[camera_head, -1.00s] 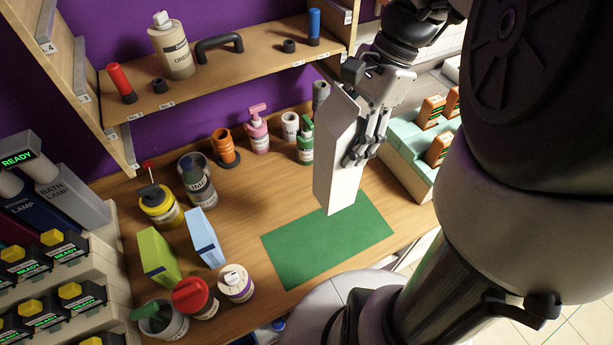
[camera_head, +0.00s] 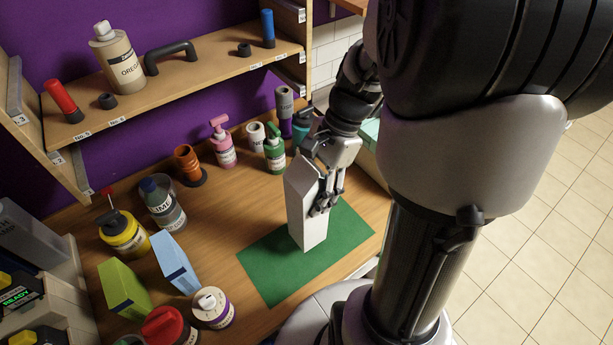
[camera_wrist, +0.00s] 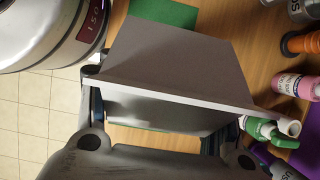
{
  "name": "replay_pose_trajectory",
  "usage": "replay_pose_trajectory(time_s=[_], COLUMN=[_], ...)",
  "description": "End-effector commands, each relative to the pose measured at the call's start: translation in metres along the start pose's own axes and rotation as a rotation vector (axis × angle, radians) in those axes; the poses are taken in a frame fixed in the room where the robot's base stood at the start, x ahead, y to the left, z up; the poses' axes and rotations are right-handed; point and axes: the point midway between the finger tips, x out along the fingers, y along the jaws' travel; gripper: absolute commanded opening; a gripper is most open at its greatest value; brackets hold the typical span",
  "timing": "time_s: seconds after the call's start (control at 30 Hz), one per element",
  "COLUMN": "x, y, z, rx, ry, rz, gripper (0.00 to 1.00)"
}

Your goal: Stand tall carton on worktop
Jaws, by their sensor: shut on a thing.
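The tall white carton (camera_head: 308,215) is upright over the green mat (camera_head: 275,267) on the wooden worktop (camera_head: 218,220). Its lower end looks at or just above the mat; I cannot tell whether it touches. My gripper (camera_head: 328,190) is shut on the carton's right side, near the upper half. In the wrist view the carton (camera_wrist: 180,75) fills the middle between my fingers, with part of the green mat (camera_wrist: 165,12) beyond it.
A blue carton (camera_head: 175,264) and a lime carton (camera_head: 122,290) stand to the left. A shelf (camera_head: 190,75) overhangs the back.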

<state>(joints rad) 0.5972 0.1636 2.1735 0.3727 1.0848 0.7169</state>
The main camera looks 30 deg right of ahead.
Motion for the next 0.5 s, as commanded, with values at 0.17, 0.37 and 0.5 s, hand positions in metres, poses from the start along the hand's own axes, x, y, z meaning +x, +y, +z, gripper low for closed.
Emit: replay_pose_trajectory(time_s=[0.17,0.37,0.5], x=[0.015,0.038,0.038], y=[0.000,0.000,0.000], z=[-0.006,-0.016,-0.016], rx=[0.001,0.001,0.000], ry=[-0.002,-0.002,0.000], rz=[0.001,0.000,-0.002], gripper=[0.00,0.00,0.00])
